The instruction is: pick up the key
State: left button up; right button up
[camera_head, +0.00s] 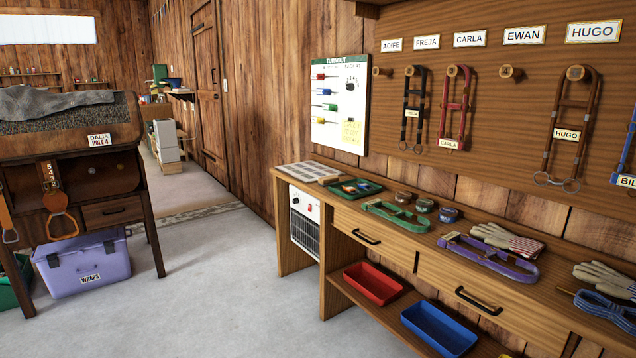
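I cannot make out a key for certain in the head view. A dark green tray (372,194) on the left part of the wooden bench holds small orange, blue and pale items, too small to tell whether one is a key. Neither of my grippers is in view.
The bench (345,217) along the right wall carries a green halter (396,217), a purple halter (488,258), small tins, gloves (506,238) and a blue rope. Red (373,283) and blue (440,328) bins sit on its lower shelf. Grey floor (220,290) is clear left of it.

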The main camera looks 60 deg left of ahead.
aim_at(363, 186)
jog(key=u, duration=1.7)
